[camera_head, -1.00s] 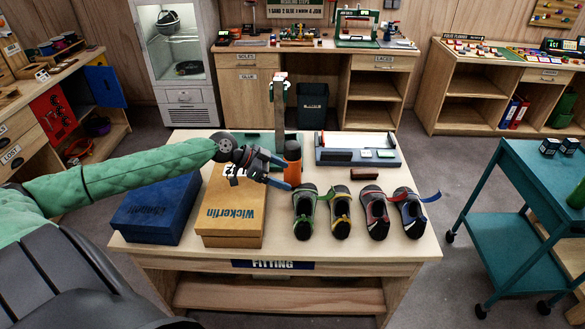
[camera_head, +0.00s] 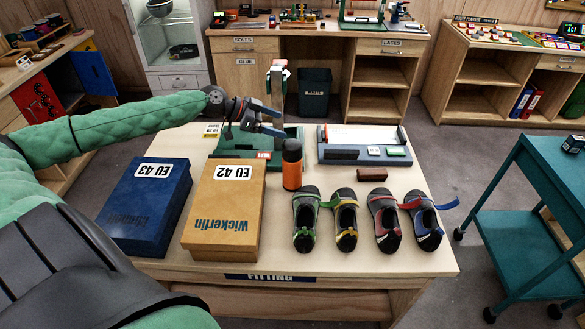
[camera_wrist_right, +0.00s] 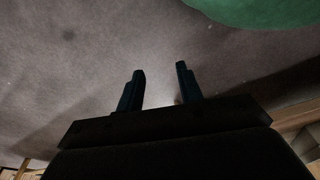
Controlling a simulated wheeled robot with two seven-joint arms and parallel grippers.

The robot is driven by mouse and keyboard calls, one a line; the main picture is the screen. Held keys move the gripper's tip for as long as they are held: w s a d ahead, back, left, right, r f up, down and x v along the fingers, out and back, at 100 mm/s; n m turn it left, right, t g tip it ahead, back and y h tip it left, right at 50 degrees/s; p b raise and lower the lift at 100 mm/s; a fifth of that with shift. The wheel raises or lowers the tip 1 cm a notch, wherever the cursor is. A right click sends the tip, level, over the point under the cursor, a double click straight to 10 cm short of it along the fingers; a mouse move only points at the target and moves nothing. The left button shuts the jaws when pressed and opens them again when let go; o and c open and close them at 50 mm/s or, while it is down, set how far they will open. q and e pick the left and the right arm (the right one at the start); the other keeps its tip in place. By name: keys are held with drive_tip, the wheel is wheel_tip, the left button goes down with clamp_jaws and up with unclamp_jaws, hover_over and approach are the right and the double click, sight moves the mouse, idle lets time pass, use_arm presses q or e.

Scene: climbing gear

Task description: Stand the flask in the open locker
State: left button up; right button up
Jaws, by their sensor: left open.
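The flask (camera_head: 292,165), orange with a black top, stands upright on the fitting table (camera_head: 440,262). My left gripper (camera_head: 281,122) is open and empty. At the far left is a unit with a red panel (camera_head: 36,105) and a blue panel (camera_head: 90,68); I cannot tell whether either belongs to the open locker.
A blue box (camera_head: 145,205) and a tan box (camera_head: 225,210) lie left of the flask. Several climbing shoes (camera_head: 345,220) stand to its right. Behind are the green device (camera_head: 225,146) and a grey tray (camera_head: 340,152). A teal cart (camera_head: 545,190) stands at the right.

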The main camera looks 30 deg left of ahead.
sight(297, 145)
use_arm(q)
wheel_tip(297, 145, down, 7)
drive_tip(key=b, duration=0.6)
drive_tip(key=shift+w+b, duration=0.1)
drive_tip(key=shift+b, duration=0.2)
use_arm(e)
drive_tip(key=w+a+r, duration=0.2)
drive_tip(key=w+r, duration=0.1)
drive_tip(key=r, duration=0.5)
drive_tip(key=w+a+r, duration=0.2)
drive_tip(key=r, duration=0.7)
use_arm(q)
drive_tip(key=shift+p+x, duration=0.65)
drive_tip(key=shift+x, duration=0.7)
drive_tip(key=p+x, duration=0.3)
drive_tip(key=x, duration=0.1)
drive_tip(key=shift+w+d+r, duration=0.1)
drive_tip(key=shift+d, duration=0.1)
drive_tip(key=shift+w+d+f, duration=0.15)
drive_tip(key=shift+d+f, duration=0.05)
drive_tip(key=shift+f, duration=0.05)
use_arm(e)
wheel_tip(297, 145, down, 13)
drive_tip(key=s+d, duration=0.2)
drive_tip(key=shift+s+d, duration=0.25)
